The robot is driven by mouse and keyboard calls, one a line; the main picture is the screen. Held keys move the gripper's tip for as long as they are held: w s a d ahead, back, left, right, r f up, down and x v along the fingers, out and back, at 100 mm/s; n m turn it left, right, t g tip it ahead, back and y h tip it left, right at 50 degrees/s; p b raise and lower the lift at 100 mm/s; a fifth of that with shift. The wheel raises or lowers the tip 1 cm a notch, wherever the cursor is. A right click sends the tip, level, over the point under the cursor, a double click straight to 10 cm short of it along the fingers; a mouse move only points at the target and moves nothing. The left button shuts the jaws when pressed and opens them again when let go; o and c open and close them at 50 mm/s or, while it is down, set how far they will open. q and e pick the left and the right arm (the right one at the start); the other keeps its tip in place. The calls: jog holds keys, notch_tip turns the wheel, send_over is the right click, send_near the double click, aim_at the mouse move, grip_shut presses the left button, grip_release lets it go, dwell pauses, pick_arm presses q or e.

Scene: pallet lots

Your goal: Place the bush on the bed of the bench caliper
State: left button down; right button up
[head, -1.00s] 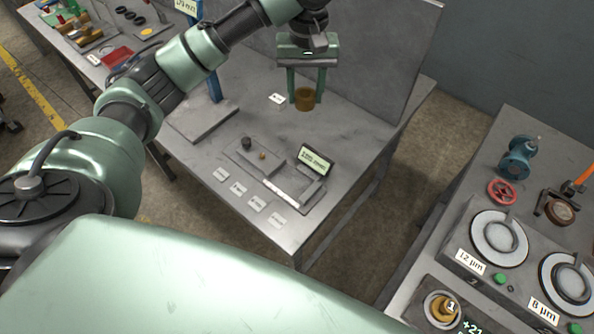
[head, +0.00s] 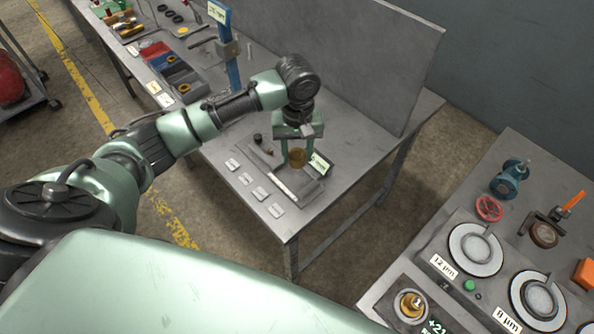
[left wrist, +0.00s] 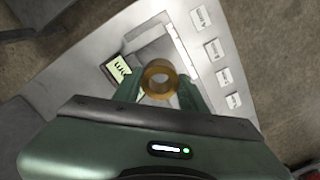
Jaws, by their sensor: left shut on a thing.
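The bush (head: 297,158) is a short brass-coloured ring, and my left gripper (head: 296,152) is shut on it. In the left wrist view the bush (left wrist: 159,79) sits between the two green fingers, its hole showing. The bench caliper (head: 288,184) is a flat grey device on the table with a small lit display (head: 320,163). The bush appears over the caliper, beside the display; I cannot tell whether it touches the bed. The fingers and bush hide part of the caliper. My right gripper is not in view.
Several white cards (head: 260,194) lie along the front of the grey table (head: 345,150). A blue post (head: 230,62) stands at the back left. A second bench (head: 530,200) at right holds dials, a blue vise-like tool and a red handwheel.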

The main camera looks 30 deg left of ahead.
aim_at(298, 154)
pick_arm(q)
notch_tip(298, 154, down, 9)
jog(key=shift+r+p, duration=0.1)
jog(key=shift+p, duration=0.2)
jog(key=c, duration=1.1)
grip_release()
notch_tip(298, 154, up, 12)
jog(key=shift+r+b, duration=0.1)
jog(key=shift+b, duration=0.4)
